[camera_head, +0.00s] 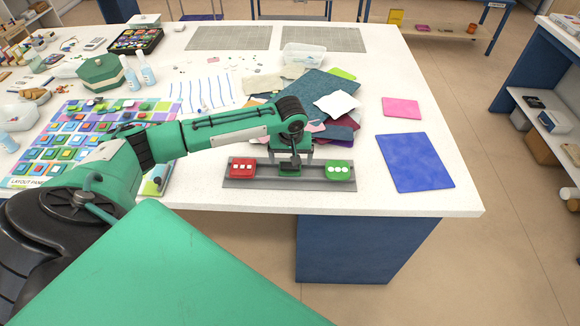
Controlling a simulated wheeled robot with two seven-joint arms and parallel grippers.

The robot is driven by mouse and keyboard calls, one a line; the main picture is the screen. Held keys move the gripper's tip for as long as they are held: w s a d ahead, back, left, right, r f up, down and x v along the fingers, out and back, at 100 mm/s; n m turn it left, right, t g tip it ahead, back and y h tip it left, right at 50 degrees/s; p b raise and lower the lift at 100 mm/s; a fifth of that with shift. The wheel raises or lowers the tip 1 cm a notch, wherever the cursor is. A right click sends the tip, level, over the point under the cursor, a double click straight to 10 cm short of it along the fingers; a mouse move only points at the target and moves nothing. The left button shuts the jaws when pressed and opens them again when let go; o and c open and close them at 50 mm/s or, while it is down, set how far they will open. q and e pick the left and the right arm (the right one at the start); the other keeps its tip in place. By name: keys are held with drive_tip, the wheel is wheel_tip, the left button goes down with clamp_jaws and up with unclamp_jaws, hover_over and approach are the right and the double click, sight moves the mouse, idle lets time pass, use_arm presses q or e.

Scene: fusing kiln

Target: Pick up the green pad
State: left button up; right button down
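The green pad (338,170) is a small green block with white dots on top. It sits at the right end of a grey tray (262,183) near the table's front edge. A red pad (242,169) with white squares sits at the tray's left end. My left arm reaches in from the left, and my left gripper (290,166) points down over the tray's middle, between the two pads and left of the green one. Its fingers are too small and dark to tell their opening. My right gripper is not in view.
Behind the tray lies a pile of coloured sheets (318,88). To the right lie a blue sheet (414,163) and a pink sheet (401,108). A colourful layout panel (60,140) lies at left, partly behind my arm. The white table (446,203) is clear near its front right corner.

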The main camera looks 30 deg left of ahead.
sight(290, 163)
use_arm(q)
drive_tip(key=f, duration=0.1)
drive_tip(key=f+p, duration=0.1)
drive_tip(key=f, duration=0.1)
drive_tip(key=shift+w+a+f+p, duration=0.2)
drive_tip(key=shift+a+p, duration=0.1)
drive_tip(key=shift+p, duration=0.05)
drive_tip(key=shift+f, duration=0.6)
drive_tip(key=c, duration=1.1)
drive_tip(key=shift+c, duration=0.2)
drive_tip(key=shift+r, duration=0.15)
